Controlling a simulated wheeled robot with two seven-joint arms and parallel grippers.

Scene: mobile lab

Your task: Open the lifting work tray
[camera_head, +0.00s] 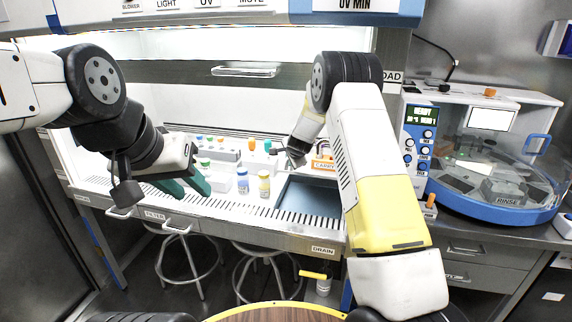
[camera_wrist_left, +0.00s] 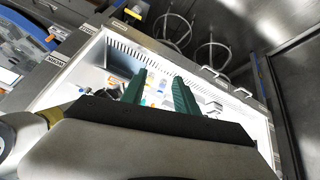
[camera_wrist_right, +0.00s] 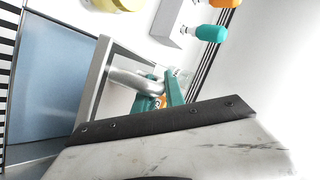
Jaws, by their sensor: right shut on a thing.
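The lifting work tray (camera_head: 312,197) is a blue-grey panel set in the slotted white deck of the cabinet. In the right wrist view its blue surface (camera_wrist_right: 50,75) lies beside a pale frame edge and a silver bar handle (camera_wrist_right: 128,78). My right gripper (camera_wrist_right: 160,88) has its green fingers shut on this handle. In the head view the right gripper (camera_head: 292,157) is at the tray's back edge, partly hidden by its own arm. I cannot tell how far the tray is raised. My left gripper (camera_head: 194,188) is open and empty above the cabinet's front edge, left of the tray.
A blue-capped bottle (camera_head: 242,181) and a yellow bottle (camera_head: 264,184) stand left of the tray. A rack with coloured caps (camera_head: 218,150) is behind them. The glass sash (camera_head: 245,72) hangs above. A blue-and-white rinse machine (camera_head: 490,190) stands on the right. Stools (camera_head: 185,262) are below.

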